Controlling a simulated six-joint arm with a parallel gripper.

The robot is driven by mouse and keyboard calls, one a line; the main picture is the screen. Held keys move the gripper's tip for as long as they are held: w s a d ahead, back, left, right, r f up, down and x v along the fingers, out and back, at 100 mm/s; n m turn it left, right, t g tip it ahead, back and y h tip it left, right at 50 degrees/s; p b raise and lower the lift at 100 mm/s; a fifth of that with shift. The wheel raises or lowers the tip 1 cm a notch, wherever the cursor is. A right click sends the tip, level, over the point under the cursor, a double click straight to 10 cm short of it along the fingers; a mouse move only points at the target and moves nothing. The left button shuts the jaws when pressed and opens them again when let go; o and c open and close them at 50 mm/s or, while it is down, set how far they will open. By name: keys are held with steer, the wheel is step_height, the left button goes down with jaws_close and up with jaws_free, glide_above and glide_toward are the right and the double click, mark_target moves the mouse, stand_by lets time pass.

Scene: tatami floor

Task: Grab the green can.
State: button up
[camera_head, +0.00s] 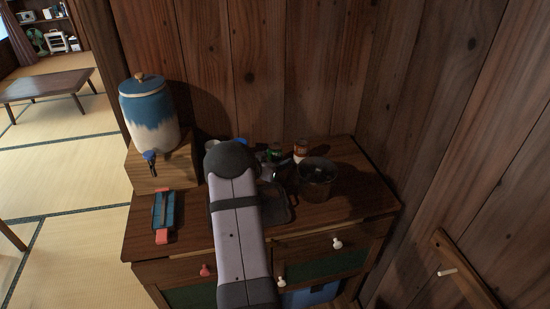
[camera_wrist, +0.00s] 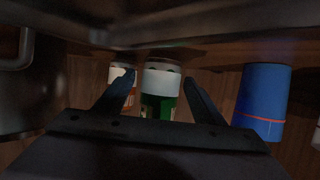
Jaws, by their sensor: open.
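The green can (camera_wrist: 159,108) has a white band and stands between the two fingers of my gripper (camera_wrist: 159,79) in the wrist view. The fingers are spread apart, one on each side of it in the picture. I cannot tell how far the can is from the fingertips, and its lower part is hidden behind the gripper body. In the head view the green can (camera_head: 274,151) is small and dark at the back of the cabinet top, just right of my arm, which hides much around it.
A blue can (camera_wrist: 264,95) stands to the right in the wrist view. A white and orange container (camera_wrist: 121,72) is close by the left finger. In the head view a dark pot (camera_head: 317,184) stands right of my arm, and a blue-white dispenser (camera_head: 148,112) stands left. The wooden wall is close behind.

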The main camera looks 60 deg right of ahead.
steer(key=shift+c, duration=0.7)
steer(key=c, duration=1.2)
steer(key=shift+r, duration=0.2)
